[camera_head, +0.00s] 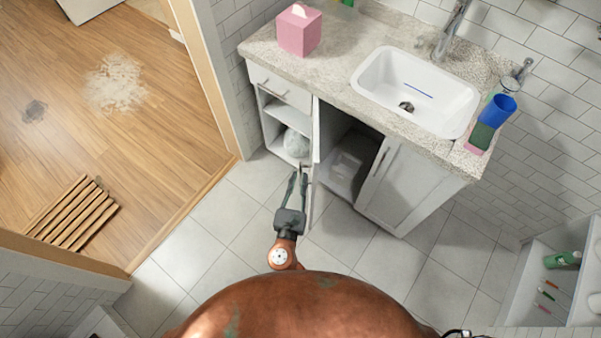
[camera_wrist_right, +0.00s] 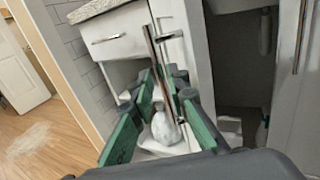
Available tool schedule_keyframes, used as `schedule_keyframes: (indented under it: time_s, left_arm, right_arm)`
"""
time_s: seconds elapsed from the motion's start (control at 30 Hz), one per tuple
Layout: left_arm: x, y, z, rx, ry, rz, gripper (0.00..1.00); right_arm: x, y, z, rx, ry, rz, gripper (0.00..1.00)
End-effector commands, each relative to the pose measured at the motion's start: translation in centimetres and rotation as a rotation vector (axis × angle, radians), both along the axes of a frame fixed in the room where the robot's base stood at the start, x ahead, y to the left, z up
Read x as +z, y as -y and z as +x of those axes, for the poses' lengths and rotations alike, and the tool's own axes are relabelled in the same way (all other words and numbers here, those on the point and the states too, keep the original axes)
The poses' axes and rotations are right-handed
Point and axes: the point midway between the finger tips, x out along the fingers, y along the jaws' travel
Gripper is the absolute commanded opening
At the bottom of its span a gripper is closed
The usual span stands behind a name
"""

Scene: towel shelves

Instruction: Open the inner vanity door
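The white vanity (camera_head: 355,110) has a stone top and a sink. Its inner door (camera_head: 314,140) stands swung out from the front, nearly edge-on in the head view, with the dark space under the sink (camera_head: 350,155) exposed beside it. In the right wrist view the inner door (camera_wrist_right: 186,40) carries a long metal handle (camera_wrist_right: 155,55). My right gripper (camera_head: 297,178) is at this door's handle side. Its green-padded fingers (camera_wrist_right: 163,85) are apart, with the handle between them; contact is unclear.
The right vanity door (camera_head: 398,190) is closed. An open shelf (camera_head: 285,122) with a white bag (camera_head: 296,143) lies left of the inner door, under a drawer (camera_head: 280,88). The tiled floor (camera_head: 355,245) in front is clear. A wall shelf (camera_head: 525,290) stands at right.

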Motion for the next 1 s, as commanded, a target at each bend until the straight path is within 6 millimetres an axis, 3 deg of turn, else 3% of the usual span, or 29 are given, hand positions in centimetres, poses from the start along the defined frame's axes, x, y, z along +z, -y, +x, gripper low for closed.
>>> schedule_keyframes:
  time_s: [0.2, 0.4, 0.83, 1.0]
  left_arm:
    - [0.0, 0.0, -0.1, 0.001, 0.0, 0.0, 0.4]
    - [0.0, 0.0, -0.1, 0.001, -0.001, 0.0, 0.4]
    - [0.0, 0.0, -0.1, 0.001, -0.001, 0.0, 0.4]
    - [0.1, 0.0, -0.1, 0.0, 0.001, 0.0, 0.4]
  right_arm:
    - [-0.1, -0.8, -4.7, -0.001, -0.003, 0.001, 0.15]
    - [-0.1, -1.4, -7.7, 0.0, -0.003, 0.001, 0.15]
    - [0.0, -1.6, -8.8, -0.001, -0.001, 0.001, 0.15]
    - [-1.0, -1.3, -8.4, 0.023, -0.024, 0.067, 0.04]
